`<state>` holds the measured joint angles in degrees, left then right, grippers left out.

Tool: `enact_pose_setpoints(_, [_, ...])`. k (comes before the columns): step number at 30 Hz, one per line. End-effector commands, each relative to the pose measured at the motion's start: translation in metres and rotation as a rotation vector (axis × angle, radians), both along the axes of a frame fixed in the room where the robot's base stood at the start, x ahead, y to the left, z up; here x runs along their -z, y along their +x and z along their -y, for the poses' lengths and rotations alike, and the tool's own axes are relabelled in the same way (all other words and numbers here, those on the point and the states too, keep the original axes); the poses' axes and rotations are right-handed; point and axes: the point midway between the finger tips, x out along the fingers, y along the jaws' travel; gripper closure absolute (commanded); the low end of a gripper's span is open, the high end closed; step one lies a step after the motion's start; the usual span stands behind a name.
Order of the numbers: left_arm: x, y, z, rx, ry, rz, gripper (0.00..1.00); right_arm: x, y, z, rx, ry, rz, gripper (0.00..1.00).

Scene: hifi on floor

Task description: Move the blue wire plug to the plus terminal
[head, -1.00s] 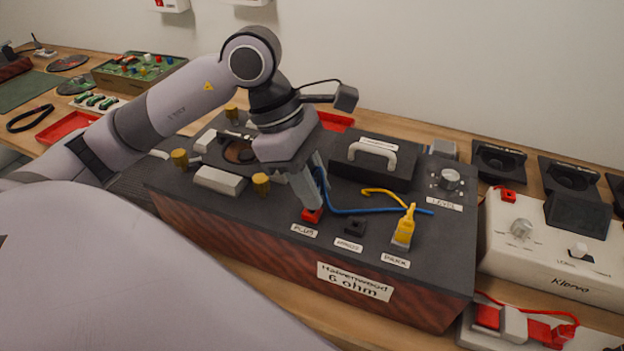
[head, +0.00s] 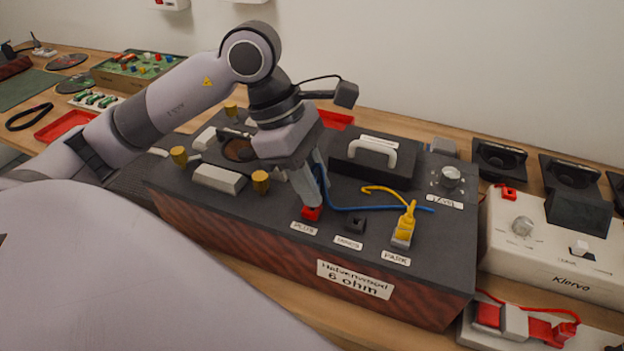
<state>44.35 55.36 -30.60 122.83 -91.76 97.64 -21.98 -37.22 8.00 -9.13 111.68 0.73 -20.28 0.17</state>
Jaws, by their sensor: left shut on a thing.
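The black box marked "6 ohm" (head: 270,235) has a red plus terminal (head: 312,214), a black minus terminal (head: 355,225) and a park spot holding a yellow plug (head: 404,228). My left gripper (head: 310,193) points down over the plus terminal, its fingertips right at the red socket. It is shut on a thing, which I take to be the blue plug. The fingers hide the plug, so I cannot tell how deep it sits. The blue wire (head: 370,209) runs from beside the fingers to the right across the box top. My right gripper is not in view.
A black block with a grey handle (head: 373,152) stands behind the terminals, and a level knob (head: 450,177) is at the right. Brass posts (head: 261,182) rise left of the gripper. A white Klervo unit (head: 550,240) stands right of the box.

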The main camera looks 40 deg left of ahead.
Motion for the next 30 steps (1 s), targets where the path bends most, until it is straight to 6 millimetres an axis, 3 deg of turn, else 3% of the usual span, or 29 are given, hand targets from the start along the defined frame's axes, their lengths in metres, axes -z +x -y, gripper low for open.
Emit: enact_pose_setpoints(30, [0.0081,0.0000,0.0000,0.000,0.000,0.000,1.00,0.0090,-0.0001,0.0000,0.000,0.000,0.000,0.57])
